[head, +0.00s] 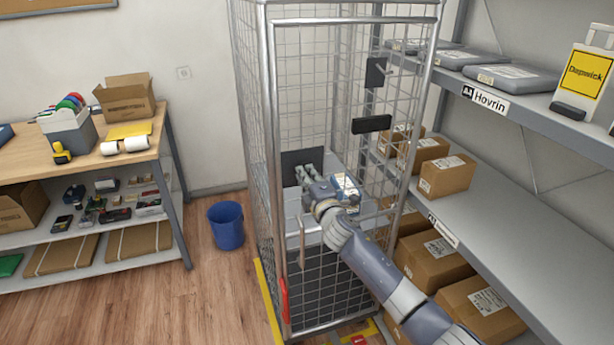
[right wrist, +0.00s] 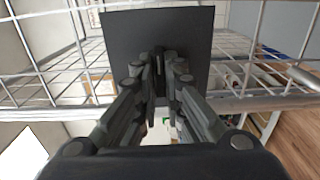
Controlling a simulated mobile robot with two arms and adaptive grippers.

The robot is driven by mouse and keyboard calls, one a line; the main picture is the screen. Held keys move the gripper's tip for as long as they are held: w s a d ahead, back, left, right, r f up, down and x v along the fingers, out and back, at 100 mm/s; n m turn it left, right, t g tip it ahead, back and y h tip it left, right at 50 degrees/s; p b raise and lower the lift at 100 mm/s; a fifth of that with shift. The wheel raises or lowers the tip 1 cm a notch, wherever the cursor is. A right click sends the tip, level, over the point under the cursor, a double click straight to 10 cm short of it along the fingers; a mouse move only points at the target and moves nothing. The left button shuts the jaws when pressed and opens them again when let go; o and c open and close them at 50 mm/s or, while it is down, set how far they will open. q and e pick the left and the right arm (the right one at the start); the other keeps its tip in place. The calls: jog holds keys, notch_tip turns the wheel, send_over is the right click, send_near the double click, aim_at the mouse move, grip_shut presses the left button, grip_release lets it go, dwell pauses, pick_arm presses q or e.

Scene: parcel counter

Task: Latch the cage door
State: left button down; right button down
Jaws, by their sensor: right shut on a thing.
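The tall wire cage (head: 271,110) stands in the middle of the head view, with mesh sides and grey metal posts. A dark square plate (head: 290,158) sits on its mesh and fills the upper middle of the right wrist view (right wrist: 185,25). My right gripper (head: 305,175) is at this plate. Its fingers (right wrist: 158,75) are closed together on a small dark part in front of the plate, mostly hidden by the fingers. Whether the door is fully flush with the frame is hard to tell. My left gripper is not in view.
A shelf rack (head: 550,190) with brown boxes stands close on the right of the cage, near my right arm. A blue bin (head: 226,226) stands on the floor to the left. A workbench (head: 85,163) with supplies is further left. Wooden floor between is clear.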

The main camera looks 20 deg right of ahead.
jog(key=c, duration=1.7)
grip_release()
jog(key=s, duration=1.2)
jog(key=shift+d, duration=0.2)
jog(key=shift+f, duration=0.1)
